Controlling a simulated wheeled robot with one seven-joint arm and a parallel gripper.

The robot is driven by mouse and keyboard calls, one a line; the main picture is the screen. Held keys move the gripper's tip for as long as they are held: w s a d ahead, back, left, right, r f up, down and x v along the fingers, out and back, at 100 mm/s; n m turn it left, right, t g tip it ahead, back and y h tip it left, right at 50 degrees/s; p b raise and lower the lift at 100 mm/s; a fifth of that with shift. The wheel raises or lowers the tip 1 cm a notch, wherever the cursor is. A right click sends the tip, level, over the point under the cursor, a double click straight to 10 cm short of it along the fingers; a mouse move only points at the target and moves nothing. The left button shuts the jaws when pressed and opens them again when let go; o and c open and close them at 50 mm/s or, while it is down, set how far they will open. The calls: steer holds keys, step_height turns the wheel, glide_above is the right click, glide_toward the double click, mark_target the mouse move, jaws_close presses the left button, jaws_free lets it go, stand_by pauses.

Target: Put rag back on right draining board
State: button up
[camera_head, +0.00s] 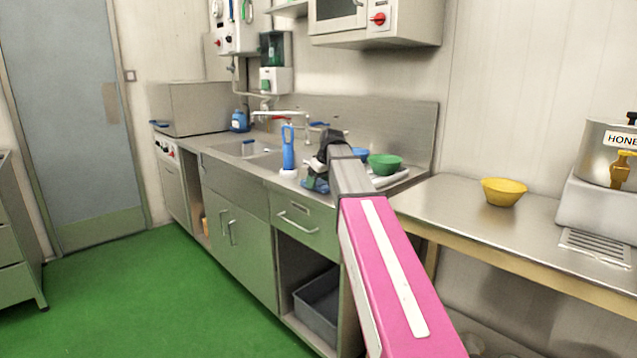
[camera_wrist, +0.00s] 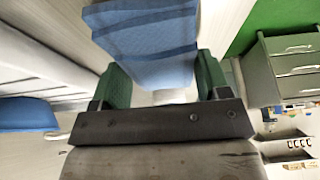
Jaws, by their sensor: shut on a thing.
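The rag is a folded blue cloth; in the wrist view the rag (camera_wrist: 148,40) lies between the two green finger pads. My gripper (camera_wrist: 162,80) is shut on it. In the head view my gripper (camera_head: 324,166) is partly hidden by my own arm, at the front edge of the sink unit. A blue bit of the rag (camera_head: 316,186) shows just below it. The right draining board (camera_head: 404,178) is the steel surface right of the basins, beyond my gripper. My arm hides part of it.
A green bowl (camera_head: 384,164) stands on the right draining board, with a blue item (camera_head: 360,153) beside it. A blue-handled upright tool (camera_head: 288,150) stands left of my gripper. A yellow bowl (camera_head: 503,192) is on the side table (camera_head: 450,198).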

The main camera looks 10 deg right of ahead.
steer(key=shift+f, duration=0.2)
steer(key=o, duration=0.9)
steer(key=v, duration=1.2)
steer(key=shift+s, duration=0.1)
